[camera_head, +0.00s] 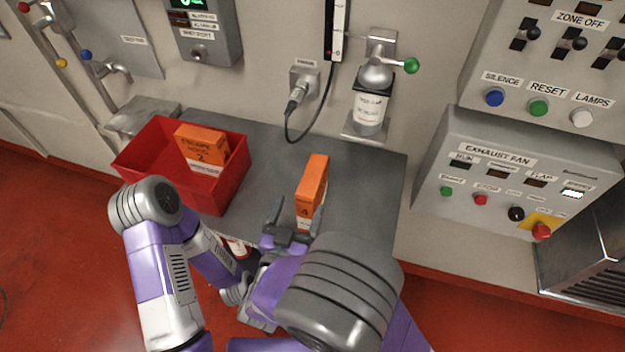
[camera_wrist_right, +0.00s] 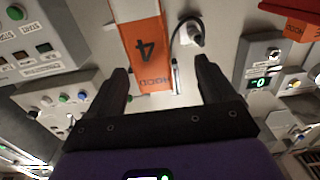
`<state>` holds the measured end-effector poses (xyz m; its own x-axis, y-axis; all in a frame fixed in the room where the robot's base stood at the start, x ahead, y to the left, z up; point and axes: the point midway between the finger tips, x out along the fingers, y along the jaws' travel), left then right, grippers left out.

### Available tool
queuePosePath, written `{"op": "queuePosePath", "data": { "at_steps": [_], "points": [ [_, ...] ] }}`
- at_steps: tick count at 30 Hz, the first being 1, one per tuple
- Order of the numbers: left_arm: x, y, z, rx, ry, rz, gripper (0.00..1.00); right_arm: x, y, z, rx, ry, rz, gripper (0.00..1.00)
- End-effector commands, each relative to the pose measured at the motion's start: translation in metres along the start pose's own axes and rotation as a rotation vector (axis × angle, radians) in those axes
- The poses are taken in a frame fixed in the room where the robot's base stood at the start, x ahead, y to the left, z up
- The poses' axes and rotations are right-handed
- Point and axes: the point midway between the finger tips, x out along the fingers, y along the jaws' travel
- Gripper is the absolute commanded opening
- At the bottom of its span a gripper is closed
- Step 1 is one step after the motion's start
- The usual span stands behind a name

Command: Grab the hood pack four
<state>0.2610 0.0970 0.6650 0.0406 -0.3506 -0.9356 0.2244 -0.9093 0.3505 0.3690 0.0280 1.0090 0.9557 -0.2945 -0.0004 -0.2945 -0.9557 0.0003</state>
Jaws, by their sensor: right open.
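The orange hood pack marked 4 (camera_head: 313,180) stands upright on the grey tabletop; its lower part is partly covered by my gripper. In the right wrist view the pack (camera_wrist_right: 145,47), with "4" and "HOOD" lettering, shows upside down ahead of the jaws. My right gripper (camera_head: 296,214) is open and empty at the near side of the pack. In the right wrist view its fingers (camera_wrist_right: 163,80) are spread wide, with the pack's end appearing between them. My left arm comes in from the left; its gripper is mostly hidden and its jaws cannot be read.
A red bin (camera_head: 232,180) on the table's left holds an orange escape hood pack marked 2 (camera_head: 202,146). A bottle in a wall bracket (camera_head: 370,108) and a hanging black cable (camera_head: 312,125) are behind. The exhaust fan panel (camera_head: 510,180) is right. Tabletop right of pack four is clear.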

Motion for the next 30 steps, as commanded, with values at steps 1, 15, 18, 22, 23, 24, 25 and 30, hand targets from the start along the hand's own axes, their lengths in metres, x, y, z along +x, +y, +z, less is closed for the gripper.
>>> {"op": "queuePosePath", "data": {
  "at_steps": [1,15,18,22,23,24,25,30],
  "points": [
    [0.001,-0.001,0.0,0.0,0.0,0.0,0.43,0.006,0.001,0.001,0.001,0.0,0.004,0.83],
    [0.01,-0.004,-0.001,0.0,0.0,0.0,0.43,0.063,0.008,0.001,0.001,0.0,0.001,0.83],
    [0.01,-0.004,-0.001,0.0,0.001,0.0,0.43,0.065,0.008,0.001,0.0,0.0,0.001,0.83],
    [0.01,-0.004,-0.001,0.0,0.001,0.0,0.43,0.064,0.008,0.001,0.0,0.0,0.001,0.83],
    [0.01,-0.004,-0.001,0.0,0.001,0.0,0.43,0.064,0.008,0.001,0.0,0.0,0.001,0.8],
    [0.01,-0.004,-0.001,0.0,0.001,0.0,0.43,0.064,0.008,0.001,0.0,0.0,0.001,0.74],
    [0.01,-0.004,-0.001,0.0,0.001,0.0,0.43,0.064,0.008,0.001,0.0,0.0,0.001,0.69],
    [0.01,-0.004,-0.001,0.0,0.001,0.0,0.43,0.064,0.008,0.001,0.0,0.0,0.001,0.43]
  ]
}}
